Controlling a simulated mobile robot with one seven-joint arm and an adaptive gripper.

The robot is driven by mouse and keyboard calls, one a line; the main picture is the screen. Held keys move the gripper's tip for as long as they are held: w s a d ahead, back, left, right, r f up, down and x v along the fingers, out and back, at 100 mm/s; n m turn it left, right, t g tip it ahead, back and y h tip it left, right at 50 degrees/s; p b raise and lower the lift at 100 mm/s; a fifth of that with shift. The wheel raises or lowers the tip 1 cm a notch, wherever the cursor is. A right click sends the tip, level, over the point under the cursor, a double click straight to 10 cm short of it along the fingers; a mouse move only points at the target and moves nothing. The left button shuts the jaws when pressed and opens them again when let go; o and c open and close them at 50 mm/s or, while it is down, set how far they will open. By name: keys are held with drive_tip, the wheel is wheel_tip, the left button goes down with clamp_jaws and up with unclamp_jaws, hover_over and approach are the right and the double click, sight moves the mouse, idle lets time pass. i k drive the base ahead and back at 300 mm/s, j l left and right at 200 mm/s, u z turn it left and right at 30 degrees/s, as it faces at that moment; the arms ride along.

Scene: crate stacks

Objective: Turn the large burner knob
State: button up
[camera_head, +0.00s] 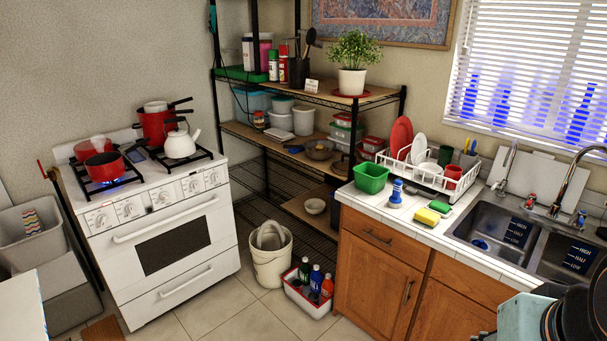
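The white stove (165,240) stands at the left against the wall. A row of several burner knobs runs along its sloped front panel. They include the far-left knob (99,220), the left-middle knob (127,209), the middle knob (162,198), the right-middle knob (192,185) and the far-right knob (213,178). I cannot tell from here which is the large one. Nothing touches the knobs. A blue flame shows under the front-left red pot (104,167). A teal and black part of my arm shows at the bottom right, far from the stove; no gripper fingers can be made out.
A white kettle (181,143) and red pots (157,127) stand on the stove. A white bucket (272,265) and a bottle crate (302,298) stand on the floor to its right. Grey bins (35,245) are at its left.

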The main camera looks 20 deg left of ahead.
sight(101, 219)
drive_tip(key=z, duration=2.6)
drive_tip(key=k+j+z, duration=0.1)
drive_tip(key=z, duration=1.1)
drive_tip(key=k+j, duration=0.15)
drive_tip(key=k, duration=0.35)
drive_tip(key=k+j, duration=0.2)
drive_tip(key=k, duration=0.3)
drive_tip(key=k+j, duration=0.15)
drive_tip(key=k, duration=0.3)
drive_tip(key=k+j+u, duration=0.15)
drive_tip(key=k, duration=0.2)
drive_tip(key=k+j+u, duration=0.2)
drive_tip(key=k, duration=0.2)
drive_tip(key=k+u, duration=0.15)
drive_tip(key=u, duration=0.2)
drive_tip(key=k+l+u, duration=0.1)
drive_tip(key=u, duration=0.25)
drive_tip(key=k+u, duration=0.2)
drive_tip(key=u, duration=0.15)
drive_tip(key=k+u, duration=0.1)
drive_tip(key=u, duration=0.75)
drive_tip(key=k+u, duration=0.15)
drive_tip(key=u, duration=0.25)
drive_tip(key=i+j, duration=0.05)
